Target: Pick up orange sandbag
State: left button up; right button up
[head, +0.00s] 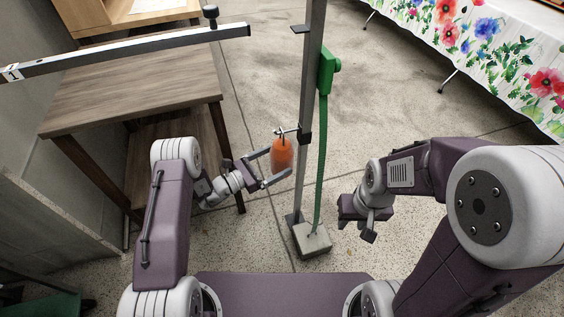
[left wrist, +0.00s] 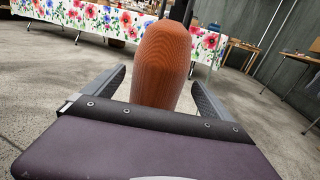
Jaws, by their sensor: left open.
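The orange sandbag (head: 282,154) hangs upright from a small bracket (head: 288,131) on the grey post (head: 309,110). My left gripper (head: 270,168) is open, with one finger on each side of the sandbag. In the left wrist view the sandbag (left wrist: 163,66) stands between the two spread fingers (left wrist: 158,92), with a gap visible at each side. Its lower end is hidden behind the gripper body. My right gripper (head: 362,220) points down at the right of the post, away from the sandbag; its finger gap is not clear.
The post stands in a concrete block (head: 312,240), with a green box and hose (head: 326,75) along it. A wooden table (head: 140,85) is at the left, under a long metal bar (head: 130,52). A flower-patterned tablecloth (head: 500,50) hangs at the upper right. Open floor lies between.

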aim_at(289, 153)
pick_arm(q)
jog(key=shift+w+d, duration=0.3)
jog(key=shift+d, duration=0.05)
jog(key=b+x, duration=0.2)
jog(key=x, duration=0.3)
jog(key=shift+f+b, duration=0.1)
jog(key=shift+b, duration=0.2)
jog(key=shift+w, duration=0.1)
jog(key=shift+r, duration=0.2)
grip_shut()
